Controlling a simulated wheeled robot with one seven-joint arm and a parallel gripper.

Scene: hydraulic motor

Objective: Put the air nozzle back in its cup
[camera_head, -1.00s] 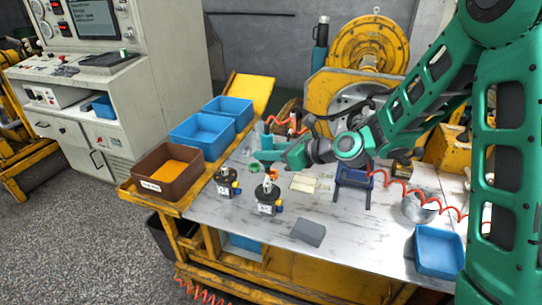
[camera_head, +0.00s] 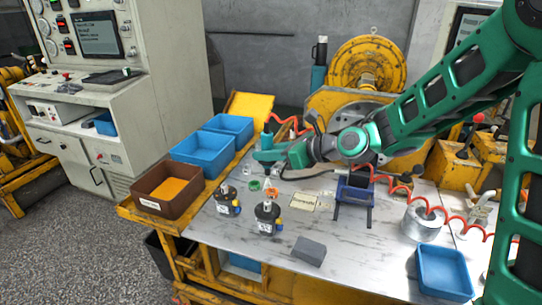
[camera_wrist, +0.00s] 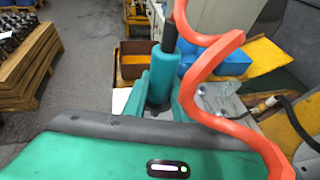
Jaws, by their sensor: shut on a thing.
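My gripper (camera_head: 266,155) is shut on the air nozzle (camera_head: 267,139), a teal upright body with a dark top and an orange coiled hose (camera_head: 290,124). In the wrist view the nozzle (camera_wrist: 160,75) stands between my fingers, with the hose (camera_wrist: 215,75) looping in front on the right. The gripper is over the far left part of the workbench (camera_head: 335,240). I cannot tell which thing is the nozzle's cup; small clear vessels (camera_head: 247,171) stand below and behind the gripper, partly hidden by it.
Two small dark motors (camera_head: 268,217) stand in front of the gripper. Blue bins (camera_head: 203,152) and a brown bin (camera_head: 167,190) are to the left. A dark blue stand (camera_head: 354,192), a metal cylinder (camera_head: 421,224) and a blue tray (camera_head: 444,272) are to the right.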

